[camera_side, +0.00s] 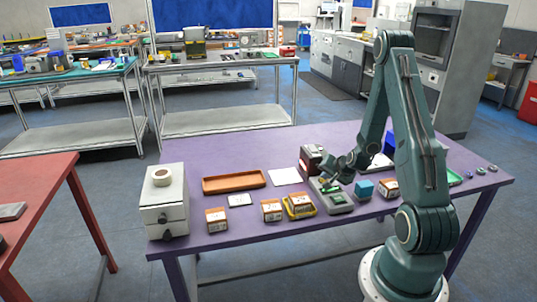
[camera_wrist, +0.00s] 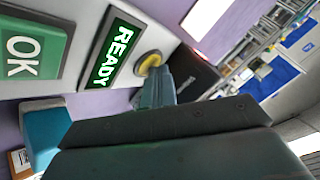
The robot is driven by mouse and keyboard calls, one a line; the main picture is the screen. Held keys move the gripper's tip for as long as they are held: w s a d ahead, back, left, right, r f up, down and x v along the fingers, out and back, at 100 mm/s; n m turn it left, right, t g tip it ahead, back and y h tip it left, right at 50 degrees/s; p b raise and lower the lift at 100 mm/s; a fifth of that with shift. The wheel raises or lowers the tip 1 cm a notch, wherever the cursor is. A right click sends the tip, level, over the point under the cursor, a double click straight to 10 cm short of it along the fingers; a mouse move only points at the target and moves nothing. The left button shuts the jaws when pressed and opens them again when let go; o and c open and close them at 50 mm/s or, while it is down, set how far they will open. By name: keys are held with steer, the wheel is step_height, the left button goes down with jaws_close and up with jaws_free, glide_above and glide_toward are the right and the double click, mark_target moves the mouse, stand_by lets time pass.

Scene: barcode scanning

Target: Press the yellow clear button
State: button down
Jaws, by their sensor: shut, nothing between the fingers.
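The grey scanner console (camera_side: 330,197) stands on the purple table below my gripper (camera_side: 327,180). In the wrist view the round yellow clear button (camera_wrist: 149,62) sits on the console's pale face, beside a display (camera_wrist: 113,53) reading READY. A large green OK button (camera_wrist: 33,48) is on the far side of the display. My gripper (camera_wrist: 156,76) is shut and empty, its fingertips at the yellow button and hiding part of it. I cannot tell whether they touch it or whether it is pushed in. In the side view the yellow button cannot be made out.
A blue cube (camera_side: 364,189) and a labelled box (camera_side: 388,188) stand right of the console. Another box (camera_side: 300,205) sits in a yellow holder on its left. A dark red and black unit (camera_side: 311,158) stands behind. An orange-brown tray (camera_side: 234,182) lies farther left.

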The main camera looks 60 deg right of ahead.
steer(key=shift+r, duration=0.8)
steer(key=shift+r, duration=0.1)
steer(key=shift+r, duration=2.4)
